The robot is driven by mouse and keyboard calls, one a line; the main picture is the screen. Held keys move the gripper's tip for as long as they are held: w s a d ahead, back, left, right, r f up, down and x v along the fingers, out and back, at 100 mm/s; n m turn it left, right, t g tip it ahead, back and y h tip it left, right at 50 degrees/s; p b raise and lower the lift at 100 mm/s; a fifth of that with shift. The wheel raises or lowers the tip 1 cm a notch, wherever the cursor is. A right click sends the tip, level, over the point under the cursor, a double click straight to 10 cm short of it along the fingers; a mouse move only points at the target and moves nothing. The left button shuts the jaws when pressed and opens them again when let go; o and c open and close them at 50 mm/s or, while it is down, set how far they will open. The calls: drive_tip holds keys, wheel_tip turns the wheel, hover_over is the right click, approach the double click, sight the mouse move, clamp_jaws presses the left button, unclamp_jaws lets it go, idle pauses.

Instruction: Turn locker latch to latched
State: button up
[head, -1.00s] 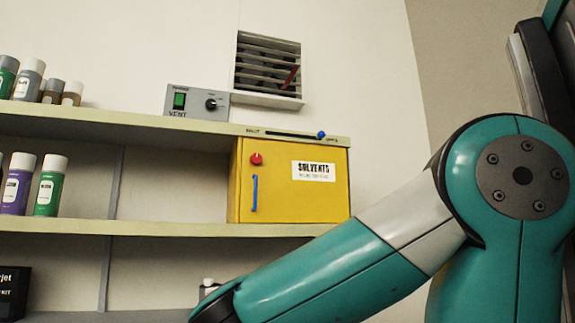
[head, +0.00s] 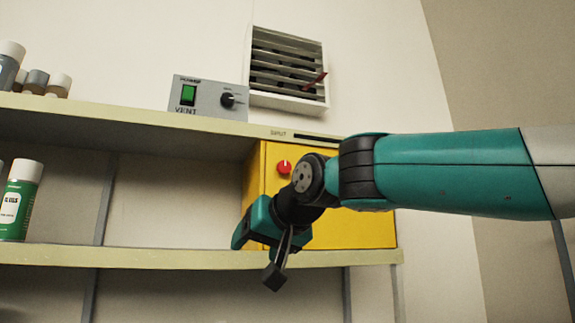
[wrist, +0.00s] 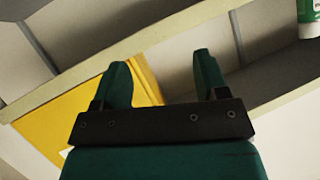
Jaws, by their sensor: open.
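The yellow solvents locker (head: 350,226) sits on the shelf, its front partly hidden behind my arm. A red round knob (head: 284,167), which looks like the latch, shows at the upper left of the locker door, just above and left of my wrist. The blue door handle is hidden in the head view. My gripper (head: 262,262) is in front of the locker's lower left. In the wrist view my gripper (wrist: 162,75) has its two teal fingers apart with nothing between them, and part of the yellow locker (wrist: 70,120) lies beyond the left finger. The knob does not show there.
A grey vent box (head: 209,98) with a green switch and black dial stands on the upper shelf (head: 120,120). A louvred wall vent (head: 288,72) is above. The lower shelf (head: 150,258) is clear just left of the locker.

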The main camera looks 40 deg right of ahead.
drive_tip(key=s+d+r+m+t+h, duration=0.1)
drive_tip(key=d+r+m+t+h, duration=0.15)
drive_tip(key=r, duration=0.45)
drive_tip(key=s+d+r+m+t+h+p, duration=0.1)
drive_tip(key=d+r+m, duration=0.1)
drive_tip(key=d+r, duration=0.3)
drive_tip(key=s+d+r+m+t+h, duration=0.1)
drive_tip(key=d+r+m+h, duration=0.15)
drive_tip(key=r, duration=0.55)
drive_tip(key=p, duration=1.3)
approach(285, 167)
drive_tip(key=x, duration=0.8)
drive_tip(key=shift+w+r, duration=0.1)
drive_tip(key=shift+w, duration=0.05)
drive_tip(key=shift+w+d, duration=0.2)
drive_tip(key=shift+w, duration=0.3)
drive_tip(key=c, duration=0.9)
